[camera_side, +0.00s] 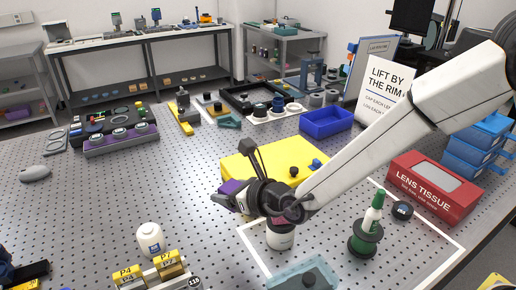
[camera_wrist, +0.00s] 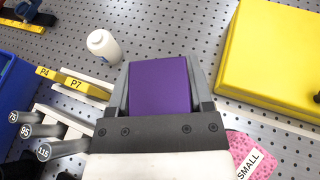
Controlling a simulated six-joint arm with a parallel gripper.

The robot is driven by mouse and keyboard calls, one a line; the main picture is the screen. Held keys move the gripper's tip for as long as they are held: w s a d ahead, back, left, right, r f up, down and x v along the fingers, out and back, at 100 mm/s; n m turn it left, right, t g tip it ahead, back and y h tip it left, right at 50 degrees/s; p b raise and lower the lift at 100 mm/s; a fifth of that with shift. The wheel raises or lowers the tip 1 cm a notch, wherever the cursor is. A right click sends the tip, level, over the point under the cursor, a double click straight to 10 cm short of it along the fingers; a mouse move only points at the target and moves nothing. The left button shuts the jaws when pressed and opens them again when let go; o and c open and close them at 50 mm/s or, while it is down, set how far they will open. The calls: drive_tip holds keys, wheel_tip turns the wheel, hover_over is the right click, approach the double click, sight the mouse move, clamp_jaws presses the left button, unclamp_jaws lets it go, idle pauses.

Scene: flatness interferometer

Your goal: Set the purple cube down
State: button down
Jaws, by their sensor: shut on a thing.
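The purple cube (camera_wrist: 160,86) is between the two grey fingers of my gripper (camera_wrist: 159,84) in the wrist view, which is shut on it. In the side view the cube (camera_side: 232,187) shows as a purple patch at the end of my gripper (camera_side: 236,194), left of the yellow box (camera_side: 288,158). The gripper and wrist hide part of the cube there. I cannot tell from these frames whether the cube's underside touches the perforated table (camera_side: 100,205).
A white bottle (camera_wrist: 103,46) stands left of the cube, near yellow P4 and P7 blocks (camera_wrist: 74,83). The yellow box is on the right. Bare table lies left of my gripper.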

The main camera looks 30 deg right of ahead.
drive_tip(key=shift+w, duration=0.1)
drive_tip(key=x, duration=1)
hover_over(193, 218)
drive_tip(key=s, duration=0.1)
drive_tip(key=f, duration=0.4)
drive_tip(key=shift+s+d+f, duration=0.15)
drive_tip(key=shift+d+f, duration=0.05)
drive_tip(key=shift+d, duration=0.05)
drive_tip(key=shift+w+a+f, duration=0.2)
drive_tip(key=shift+w+f, duration=0.2)
drive_tip(key=shift+f, duration=0.05)
drive_tip(key=shift+w+a+f, duration=0.1)
drive_tip(key=shift+w+f, duration=0.1)
drive_tip(key=shift+f, duration=1.65)
drive_tip(key=shift+f, duration=0.6)
